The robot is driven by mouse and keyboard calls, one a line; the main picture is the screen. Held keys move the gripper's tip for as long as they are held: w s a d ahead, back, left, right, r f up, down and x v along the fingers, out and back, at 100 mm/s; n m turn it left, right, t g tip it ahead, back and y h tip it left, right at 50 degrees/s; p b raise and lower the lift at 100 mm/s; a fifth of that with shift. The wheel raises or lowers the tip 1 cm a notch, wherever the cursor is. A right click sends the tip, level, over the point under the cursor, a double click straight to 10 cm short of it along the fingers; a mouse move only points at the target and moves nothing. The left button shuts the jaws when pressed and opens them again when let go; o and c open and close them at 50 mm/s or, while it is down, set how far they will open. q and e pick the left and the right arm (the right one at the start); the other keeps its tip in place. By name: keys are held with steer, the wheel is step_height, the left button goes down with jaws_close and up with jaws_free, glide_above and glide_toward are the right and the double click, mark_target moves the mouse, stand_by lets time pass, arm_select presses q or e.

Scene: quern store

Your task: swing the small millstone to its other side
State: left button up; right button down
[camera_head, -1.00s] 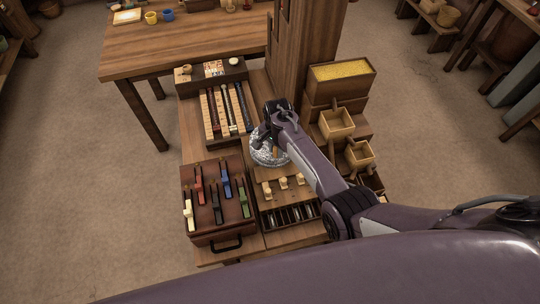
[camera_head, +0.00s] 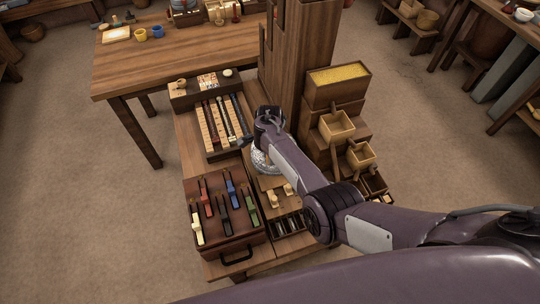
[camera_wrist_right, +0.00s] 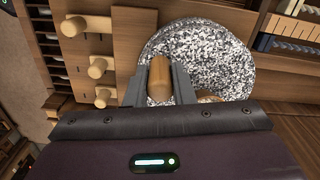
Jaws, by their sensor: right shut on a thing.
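The small millstone is a round, grey-and-white speckled stone; in the head view the millstone (camera_head: 260,163) lies on the low bench, mostly hidden under my right arm. In the wrist view the millstone (camera_wrist_right: 217,58) fills the upper middle, with an upright wooden handle (camera_wrist_right: 160,78) near its edge. My right gripper (camera_wrist_right: 160,88) is shut on this handle, one finger on each side. In the head view the fingers are hidden behind my wrist. My left gripper is not in view.
Wooden pegs (camera_head: 279,196) stand just in front of the stone. A brown case (camera_head: 240,235) with coloured levers is at the front left. A rack of rods (camera_head: 222,121) lies behind left. A dark wooden post (camera_head: 300,65) and stepped wooden boxes (camera_head: 337,127) rise close behind and right.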

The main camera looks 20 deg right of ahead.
steer(key=c, duration=1.2)
jaws_free()
steer(key=shift+c, duration=0.2)
step_height(320, 180, up, 8)
steer(key=shift+f+p, duration=0.1)
steer(key=shift+p, duration=0.35)
